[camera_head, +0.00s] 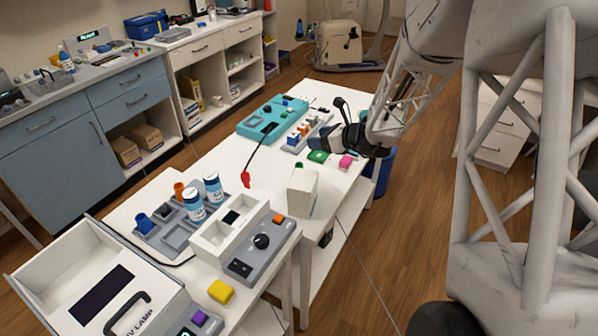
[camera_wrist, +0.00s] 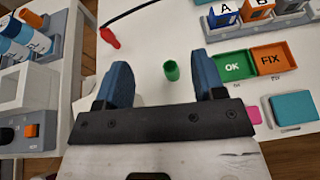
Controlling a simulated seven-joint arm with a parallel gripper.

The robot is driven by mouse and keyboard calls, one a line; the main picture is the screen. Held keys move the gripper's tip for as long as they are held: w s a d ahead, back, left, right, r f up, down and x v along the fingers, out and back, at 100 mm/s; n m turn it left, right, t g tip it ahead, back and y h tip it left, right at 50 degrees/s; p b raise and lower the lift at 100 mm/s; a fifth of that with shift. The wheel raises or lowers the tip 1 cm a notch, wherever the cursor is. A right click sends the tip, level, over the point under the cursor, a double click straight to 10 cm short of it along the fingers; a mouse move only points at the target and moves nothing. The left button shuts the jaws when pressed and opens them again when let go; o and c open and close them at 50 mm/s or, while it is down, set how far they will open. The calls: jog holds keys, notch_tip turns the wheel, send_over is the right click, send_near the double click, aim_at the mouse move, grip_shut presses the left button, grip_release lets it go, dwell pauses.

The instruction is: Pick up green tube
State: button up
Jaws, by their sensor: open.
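The green tube (camera_wrist: 171,71) stands on the white table in the wrist view, seen from above with its open top showing. It lies between the lines of my two blue fingers, a little beyond them and nearer the middle. In the head view a small green top (camera_head: 299,166), probably the tube, shows just behind a white box, which hides the rest. My gripper (camera_wrist: 160,66) is open and empty, its fingers wide apart. In the head view my gripper (camera_head: 335,122) is above the far right part of the table, partly hidden by its own wrist.
A green OK tray (camera_wrist: 234,65) and an orange FIX tray (camera_wrist: 270,59) lie right of the tube. The white box (camera_head: 302,192) stands close by. A red-tipped cable (camera_head: 246,178) lies to the left. A pink block (camera_head: 346,161) is near the table's right edge.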

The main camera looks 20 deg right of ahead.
send_near(300, 166)
jog(key=shift+w+a+r, duration=0.1)
jog(key=shift+w+a, duration=0.05)
jog(key=shift+a, duration=0.3)
jog(key=shift+w+a+r, duration=0.1)
jog(key=shift+a, duration=0.3)
jog(key=shift+w+a, duration=0.1)
jog(key=shift+x, duration=1.2)
jog(key=shift+f, duration=0.15)
jog(key=shift+x, duration=2.55)
jog(key=c, duration=1)
